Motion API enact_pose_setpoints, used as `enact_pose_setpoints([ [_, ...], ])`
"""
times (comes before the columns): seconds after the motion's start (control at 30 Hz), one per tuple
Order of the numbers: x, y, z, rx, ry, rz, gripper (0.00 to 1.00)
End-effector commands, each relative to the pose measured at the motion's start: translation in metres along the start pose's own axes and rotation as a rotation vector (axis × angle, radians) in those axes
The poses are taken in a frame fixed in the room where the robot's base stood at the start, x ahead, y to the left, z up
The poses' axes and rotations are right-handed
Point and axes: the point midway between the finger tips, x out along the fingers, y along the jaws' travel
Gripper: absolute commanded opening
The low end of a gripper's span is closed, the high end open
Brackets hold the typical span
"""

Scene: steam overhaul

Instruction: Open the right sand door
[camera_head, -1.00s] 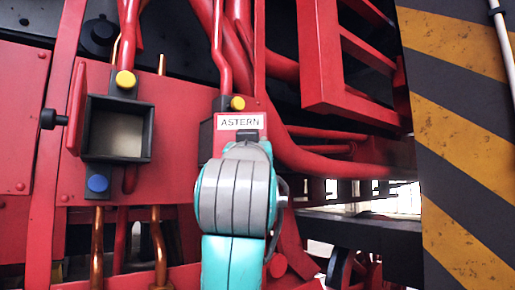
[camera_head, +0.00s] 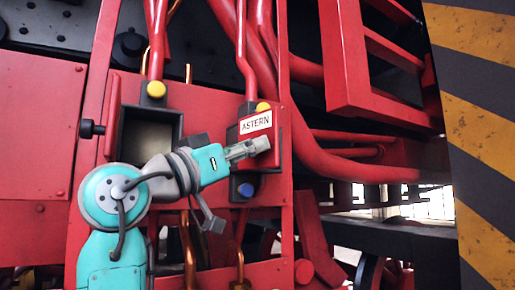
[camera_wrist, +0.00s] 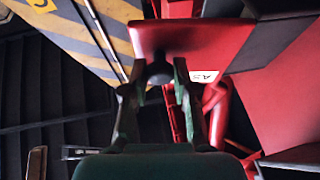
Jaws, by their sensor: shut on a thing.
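The right sand door (camera_head: 283,132) is a red panel by the white "ASTERN" label (camera_head: 256,123), right of centre in the head view. My gripper (camera_head: 262,145) reaches it from the left, in front of the lower part of the door. In the wrist view the red door (camera_wrist: 200,42) spans the top middle. Its black knob (camera_wrist: 158,72) sits between the fingertips of my gripper (camera_wrist: 158,82), which are shut on it. The box behind the door is mostly hidden, and I cannot tell how far the door stands from it.
The left sand box (camera_head: 148,133) shows a dark opening, its red door (camera_head: 111,118) swung out to the left. Red pipes (camera_head: 345,165) run at the right. A yellow-black striped post (camera_head: 485,130) stands at the far right. Copper pipes (camera_head: 188,250) hang below.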

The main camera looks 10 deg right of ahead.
Motion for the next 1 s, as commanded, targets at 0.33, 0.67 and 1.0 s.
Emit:
enact_pose_setpoints([
  [0.33,-0.004,-0.0032,-0.0025,-0.02,0.001,0.047,0.0],
  [0.67,-0.004,-0.0032,-0.0024,-0.02,0.001,0.047,0.0],
  [1.0,-0.004,-0.0028,-0.0019,-0.02,0.0,0.048,0.53],
])
